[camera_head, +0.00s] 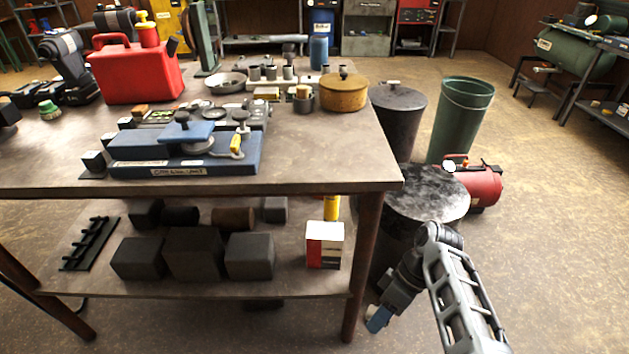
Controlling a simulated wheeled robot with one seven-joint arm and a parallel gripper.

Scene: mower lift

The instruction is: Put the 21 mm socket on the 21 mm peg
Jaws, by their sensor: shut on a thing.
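My gripper (378,318) hangs low at the right of the bench, beside its front right leg and below the lower shelf's level in the picture. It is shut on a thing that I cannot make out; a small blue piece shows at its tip. A black rack with several short pegs (90,243) lies at the left end of the lower shelf, far left of my gripper. No size marks are readable on it, so I cannot tell which peg is the 21 mm one. I cannot identify the 21 mm socket. Several small grey cylinders (270,73) stand at the back of the bench top.
Dark blocks (193,253) and a red-and-white box (325,245) stand on the lower shelf (200,287), right of the rack. The bench leg (362,270) is close to my gripper. A dark drum (425,195) stands behind my arm. Floor at right is clear.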

